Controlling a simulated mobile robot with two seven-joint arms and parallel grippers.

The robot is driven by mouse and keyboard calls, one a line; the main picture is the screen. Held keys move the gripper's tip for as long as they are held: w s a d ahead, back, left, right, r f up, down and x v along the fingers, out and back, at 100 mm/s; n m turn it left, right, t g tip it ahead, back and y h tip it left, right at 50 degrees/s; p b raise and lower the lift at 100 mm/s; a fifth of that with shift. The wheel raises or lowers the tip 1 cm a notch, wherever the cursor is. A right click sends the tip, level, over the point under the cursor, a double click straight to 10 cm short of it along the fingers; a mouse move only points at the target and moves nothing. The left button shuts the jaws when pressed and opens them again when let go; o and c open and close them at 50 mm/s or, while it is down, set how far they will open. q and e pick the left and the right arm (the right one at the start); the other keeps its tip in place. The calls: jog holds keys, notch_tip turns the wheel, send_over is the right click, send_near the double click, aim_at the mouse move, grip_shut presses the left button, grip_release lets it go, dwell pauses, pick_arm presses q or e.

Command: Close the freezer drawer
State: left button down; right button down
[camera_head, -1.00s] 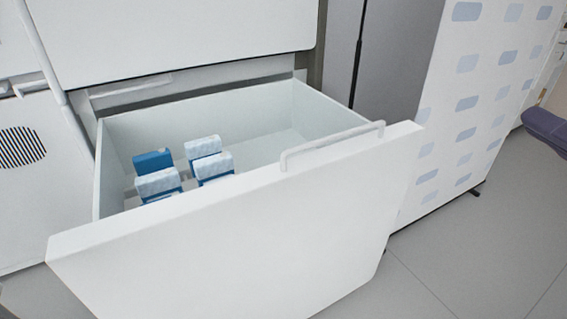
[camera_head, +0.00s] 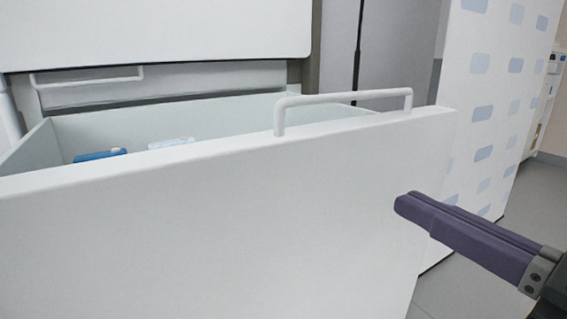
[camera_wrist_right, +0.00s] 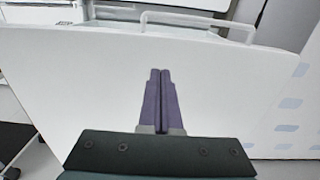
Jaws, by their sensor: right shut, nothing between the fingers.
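The freezer drawer (camera_head: 210,220) is open, its wide white front facing me. A white bar handle (camera_head: 345,97) stands on its top edge. Blue and white boxes (camera_head: 100,155) show just over the front inside the drawer; most of the inside is hidden. My right gripper (camera_head: 402,203) has long purple fingers, shut with nothing between them. Its tips are in front of the right part of the drawer front, below the handle; I cannot tell if they touch it. The right wrist view also shows the shut fingers (camera_wrist_right: 160,72) pointing at the drawer front (camera_wrist_right: 220,85). My left gripper is not in view.
The white freezer body (camera_head: 160,35) stands behind the drawer, with another bar handle (camera_head: 90,75) on a closed front. A white panel with blue-grey patches (camera_head: 490,110) stands to the right. Grey floor (camera_head: 480,290) is free at the lower right.

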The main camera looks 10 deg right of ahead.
aim_at(316, 156)
jog(key=x, duration=1.2)
jog(key=shift+p, duration=0.35)
jog(key=shift+w, duration=0.1)
